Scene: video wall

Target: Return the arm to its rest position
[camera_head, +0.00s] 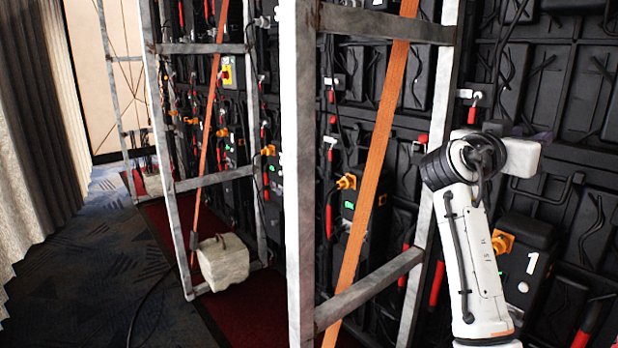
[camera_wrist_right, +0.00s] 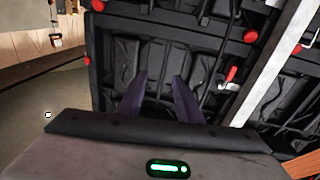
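My right arm (camera_head: 474,250) stands raised on the right of the head view, its white forearm upright and its black wrist joint bent at the top. My right gripper (camera_head: 540,138) is at its upper end in front of the black panel wall, and its fingers are mostly hidden there. In the right wrist view the two dark purple fingers (camera_wrist_right: 159,90) are spread apart with nothing between them. The black back of the wall panels (camera_wrist_right: 155,55) shows beyond the fingers. My left arm and gripper are not in view.
A metal frame (camera_head: 302,180) with an orange strap (camera_head: 376,170) stands left of my right arm, close to the panel wall (camera_head: 590,70). A pale weight block (camera_head: 222,262) sits on the red mat.

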